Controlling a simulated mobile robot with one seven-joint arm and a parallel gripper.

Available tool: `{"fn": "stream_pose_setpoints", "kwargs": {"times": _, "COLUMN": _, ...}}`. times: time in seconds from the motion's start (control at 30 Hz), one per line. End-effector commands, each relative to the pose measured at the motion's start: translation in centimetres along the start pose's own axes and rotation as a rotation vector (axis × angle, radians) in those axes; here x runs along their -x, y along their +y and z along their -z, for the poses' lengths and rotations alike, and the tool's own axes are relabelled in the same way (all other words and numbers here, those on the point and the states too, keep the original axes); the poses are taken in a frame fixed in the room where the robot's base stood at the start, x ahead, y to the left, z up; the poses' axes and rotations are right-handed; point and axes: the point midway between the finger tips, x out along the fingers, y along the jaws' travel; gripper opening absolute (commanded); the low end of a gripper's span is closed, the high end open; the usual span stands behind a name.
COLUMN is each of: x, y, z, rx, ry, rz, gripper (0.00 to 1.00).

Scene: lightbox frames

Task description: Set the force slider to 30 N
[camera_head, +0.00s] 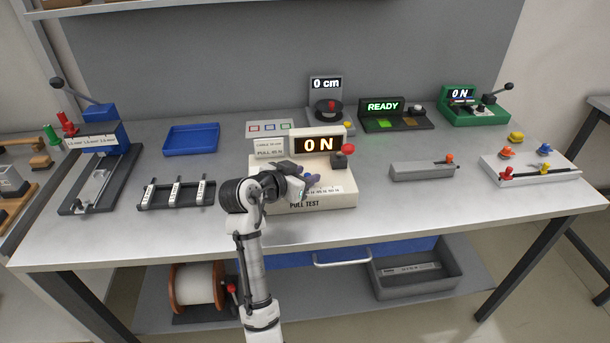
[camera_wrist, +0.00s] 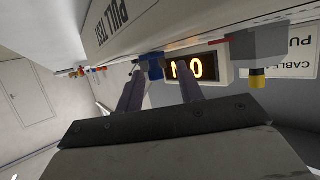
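The cream pull test unit (camera_head: 318,199) stands at the middle of the bench. Its display (camera_head: 318,145) reads "0 N" and also shows upside down in the wrist view (camera_wrist: 186,69). A force scale strip (camera_head: 322,190) with small, hard-to-read numbers runs along its front top. A blue slider knob (camera_wrist: 153,67) lies just beyond my fingertips, roughly between them. My gripper (camera_head: 305,181) is low over the unit's front. In the wrist view its two fingers (camera_wrist: 160,82) are apart, with nothing clearly clamped. My wrist hides part of the unit's left side.
A red-knobbed lever block (camera_head: 343,158) rises at the unit's right. A "PULL" card (camera_head: 268,148) stands at its back left. A grey slider box (camera_head: 423,171) lies to the right and a black rack (camera_head: 176,193) to the left.

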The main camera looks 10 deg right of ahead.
Motion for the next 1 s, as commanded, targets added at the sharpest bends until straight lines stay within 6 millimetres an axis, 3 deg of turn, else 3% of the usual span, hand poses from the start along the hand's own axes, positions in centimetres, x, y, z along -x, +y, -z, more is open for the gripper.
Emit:
{"fn": "stream_pose_setpoints", "kwargs": {"times": 0.53, "x": 11.2, "y": -0.2, "z": -0.2, "rx": -0.001, "ry": 0.001, "rz": 0.006, "gripper": 0.37}}
{"fn": "stream_pose_setpoints", "kwargs": {"times": 0.7, "x": 12.7, "y": -0.1, "z": -0.1, "rx": -0.001, "ry": 0.000, "rz": 0.003, "gripper": 0.37}}
{"fn": "stream_pose_setpoints", "kwargs": {"times": 1.0, "x": 13.0, "y": -0.1, "z": -0.1, "rx": 0.001, "ry": -0.002, "rz": 0.002, "gripper": 0.37}}
